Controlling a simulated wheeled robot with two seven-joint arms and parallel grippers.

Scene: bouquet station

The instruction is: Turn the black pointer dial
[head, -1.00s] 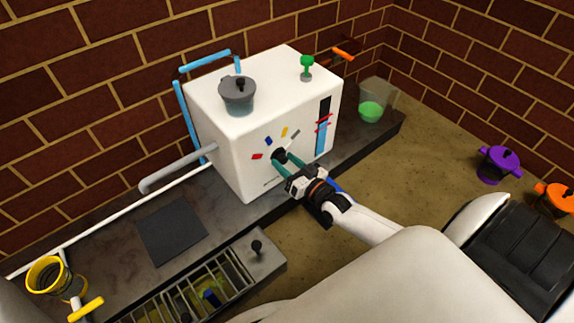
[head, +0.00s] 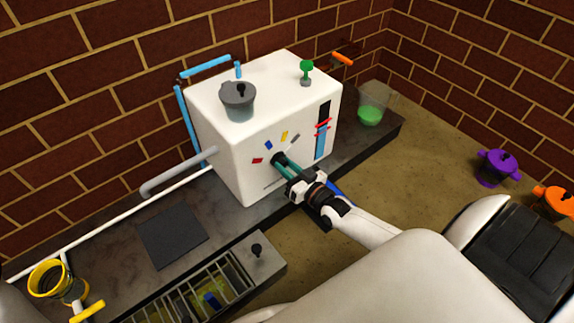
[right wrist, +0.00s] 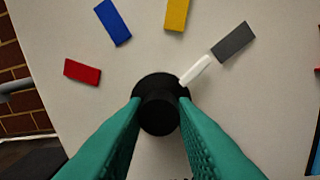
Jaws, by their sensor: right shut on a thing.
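The black dial (head: 277,157) is on the front of the white box (head: 228,150). In the right wrist view the dial (right wrist: 158,82) has a white pointer (right wrist: 196,69) aimed up and right at the grey mark (right wrist: 234,42). Blue (right wrist: 114,22), yellow (right wrist: 177,14) and red (right wrist: 82,71) marks also lie around it. My right gripper (head: 282,161) has its teal fingers on both sides of the dial, shut on it; they also show in the right wrist view (right wrist: 160,112). My left gripper is not in view.
A grey pot (head: 238,100) and a green knob (head: 306,70) are on top of the box. A red and blue slider (head: 322,130) is right of the dial. A grey pipe (head: 178,172) sticks out left. A clear green-filled container (head: 371,108) stands at right.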

